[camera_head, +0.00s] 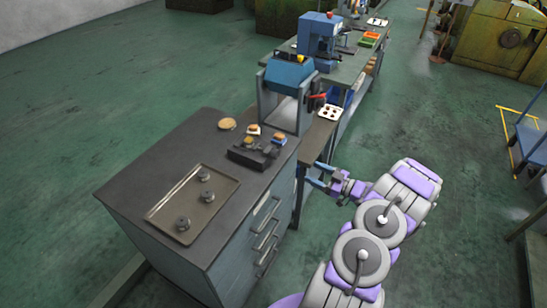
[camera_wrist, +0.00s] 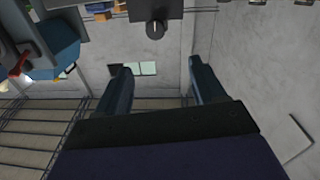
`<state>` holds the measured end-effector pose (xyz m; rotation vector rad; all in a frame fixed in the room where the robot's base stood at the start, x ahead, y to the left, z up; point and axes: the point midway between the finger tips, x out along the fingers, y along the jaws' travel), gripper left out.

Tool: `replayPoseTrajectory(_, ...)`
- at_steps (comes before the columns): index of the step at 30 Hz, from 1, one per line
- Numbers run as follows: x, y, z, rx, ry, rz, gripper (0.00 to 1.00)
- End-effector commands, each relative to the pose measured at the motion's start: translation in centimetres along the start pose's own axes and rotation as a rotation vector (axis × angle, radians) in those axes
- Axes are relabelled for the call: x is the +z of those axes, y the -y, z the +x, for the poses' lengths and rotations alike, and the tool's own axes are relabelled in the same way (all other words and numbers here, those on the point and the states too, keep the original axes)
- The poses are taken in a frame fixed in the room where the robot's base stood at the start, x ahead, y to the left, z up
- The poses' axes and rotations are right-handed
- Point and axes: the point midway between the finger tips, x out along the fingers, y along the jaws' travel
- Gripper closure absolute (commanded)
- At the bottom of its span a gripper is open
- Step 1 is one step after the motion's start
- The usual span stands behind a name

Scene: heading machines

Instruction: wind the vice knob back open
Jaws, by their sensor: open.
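A dark round knob (camera_wrist: 155,29) with a light mark shows at top centre of the wrist view, on the face of a dark block (camera_wrist: 170,13). In the head view the dark vice (camera_head: 252,153) sits on the bench near its right edge; its knob is too small to make out there. My gripper (camera_head: 313,177) is beside the bench's right edge, to the right of the vice and apart from it. In the wrist view my gripper (camera_wrist: 160,68) has its two fingers wide apart with nothing between them. The knob appears above and beyond the fingertips, not touched.
Green floor (camera_head: 440,240) to the right is mostly clear.

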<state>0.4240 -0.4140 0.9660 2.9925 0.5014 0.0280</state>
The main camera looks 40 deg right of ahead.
Motion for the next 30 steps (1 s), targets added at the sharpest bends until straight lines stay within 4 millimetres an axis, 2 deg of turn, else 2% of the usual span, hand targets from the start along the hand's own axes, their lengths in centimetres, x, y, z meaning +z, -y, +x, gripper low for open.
replayPoseTrajectory(5, 0.1, 0.1, 2.9, -0.004, 0.002, -0.001, 0.31)
replayPoseTrajectory(13, -0.5, 0.9, 8.6, -0.003, 0.003, -0.015, 0.31)
replayPoseTrajectory(18, -0.3, 0.7, 11.9, -0.003, 0.005, -0.011, 0.31)
replayPoseTrajectory(24, 0.1, 0.2, 14.8, -0.002, 0.003, -0.005, 0.31)
replayPoseTrajectory(30, -0.1, 0.1, 16.5, 0.001, 0.002, -0.006, 0.31)
